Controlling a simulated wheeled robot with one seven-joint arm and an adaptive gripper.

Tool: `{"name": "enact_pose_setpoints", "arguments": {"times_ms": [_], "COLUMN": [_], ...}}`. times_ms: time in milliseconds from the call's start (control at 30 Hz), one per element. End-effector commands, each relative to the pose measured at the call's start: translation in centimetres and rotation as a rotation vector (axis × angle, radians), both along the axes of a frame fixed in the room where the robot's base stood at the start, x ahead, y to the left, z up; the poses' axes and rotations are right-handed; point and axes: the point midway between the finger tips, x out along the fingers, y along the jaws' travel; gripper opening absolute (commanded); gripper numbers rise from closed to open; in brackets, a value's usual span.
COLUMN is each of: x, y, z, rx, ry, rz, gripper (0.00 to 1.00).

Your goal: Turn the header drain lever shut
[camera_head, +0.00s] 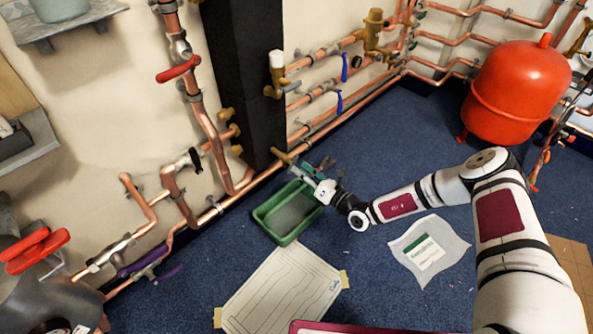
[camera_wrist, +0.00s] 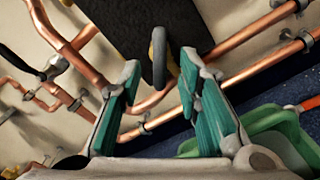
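A brass drain valve (camera_head: 284,156) sticks out near the foot of the dark column in the head view, on the low copper pipe run. In the wrist view a grey lever (camera_wrist: 159,62) hangs in front of the column, with a bit of brass behind it; I take it to be the header drain lever. My gripper (camera_wrist: 160,78), with green finger pads, is open. The lever's lower end appears between the fingertips, with a gap on each side; contact is not visible. In the head view my gripper (camera_head: 308,167) is just right of the valve and partly hides its lever.
A green tray (camera_head: 262,222) lies on the blue floor below my gripper. The dark column (camera_head: 243,70) stands directly behind the valve. Copper pipes (camera_wrist: 255,30) run along the wall on both sides. A paper drawing (camera_head: 280,290) and a white packet (camera_head: 428,248) lie on the floor.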

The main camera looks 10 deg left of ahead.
Motion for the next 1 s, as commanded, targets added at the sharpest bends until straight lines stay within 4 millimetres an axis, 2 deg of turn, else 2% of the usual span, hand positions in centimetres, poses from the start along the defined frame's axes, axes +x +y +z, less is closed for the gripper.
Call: {"name": "enact_pose_setpoints", "arguments": {"times_ms": [200, 567, 600, 733, 1000], "x": [1.5, 1.8, 1.8, 1.8, 1.8], "y": [1.9, 2.4, 2.4, 2.3, 2.3], "z": [-0.1, 0.0, 0.0, 0.0, 0.0], "rx": [-0.001, -0.001, -0.001, 0.0, 0.002], "ry": [-0.002, 0.001, 0.0, 0.0, 0.003], "rz": [0.001, 0.0, 0.001, 0.0, 0.0], "gripper": [0.31, 0.31, 0.29, 0.0, 0.0]}}
